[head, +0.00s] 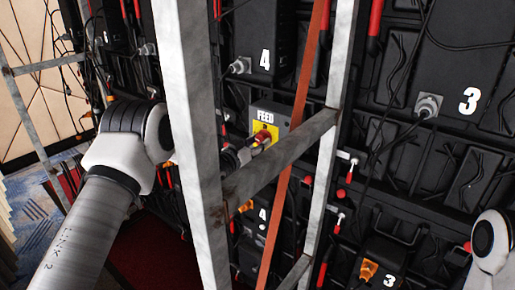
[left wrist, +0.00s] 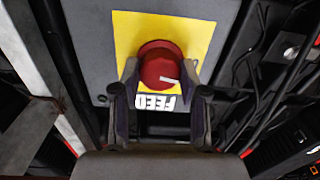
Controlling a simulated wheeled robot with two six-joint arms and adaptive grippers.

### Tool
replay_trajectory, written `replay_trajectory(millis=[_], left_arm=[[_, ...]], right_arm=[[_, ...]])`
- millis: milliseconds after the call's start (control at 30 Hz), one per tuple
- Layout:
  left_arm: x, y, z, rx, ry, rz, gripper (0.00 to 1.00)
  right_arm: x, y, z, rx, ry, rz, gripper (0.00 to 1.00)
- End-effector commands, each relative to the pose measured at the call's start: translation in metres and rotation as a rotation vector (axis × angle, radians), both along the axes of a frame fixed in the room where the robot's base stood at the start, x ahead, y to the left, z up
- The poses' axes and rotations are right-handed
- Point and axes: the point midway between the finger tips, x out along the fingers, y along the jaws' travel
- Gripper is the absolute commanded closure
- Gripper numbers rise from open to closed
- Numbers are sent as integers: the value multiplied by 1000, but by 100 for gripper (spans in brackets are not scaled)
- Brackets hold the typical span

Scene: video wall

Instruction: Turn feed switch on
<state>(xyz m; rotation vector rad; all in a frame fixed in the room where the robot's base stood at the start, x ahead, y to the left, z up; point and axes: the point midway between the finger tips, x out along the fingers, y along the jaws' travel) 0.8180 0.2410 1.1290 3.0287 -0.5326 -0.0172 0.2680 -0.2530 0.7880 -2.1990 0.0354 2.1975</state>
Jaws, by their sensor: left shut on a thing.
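The feed switch is a red rotary knob (head: 263,136) on a yellow plate of a grey box (head: 281,126) marked FEED. The FEED label (left wrist: 157,102) looks upside down there. My left gripper (head: 252,147) reaches behind the metal frame to the knob. In the left wrist view its two fingers (left wrist: 160,84) are on either side of the knob, shut on it. The frame hides part of the gripper in the head view. My right gripper is out of view.
A metal frame post (head: 187,110) and a slanting crossbar (head: 283,155) stand in front of the box, close to my left arm. An orange strap (head: 300,110) runs down beside it. Black panels with cables and plugs (head: 428,106) fill the back.

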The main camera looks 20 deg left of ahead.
Motion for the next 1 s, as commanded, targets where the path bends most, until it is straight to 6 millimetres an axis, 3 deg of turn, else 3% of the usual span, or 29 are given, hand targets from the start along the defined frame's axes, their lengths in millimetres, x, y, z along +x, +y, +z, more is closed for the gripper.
replay_trajectory(millis=[33,1000], left_arm=[[0,0,-5,34,-14,0,92],[1,1,-6,895,-327,1,92]], right_arm=[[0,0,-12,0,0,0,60],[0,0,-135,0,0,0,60]])
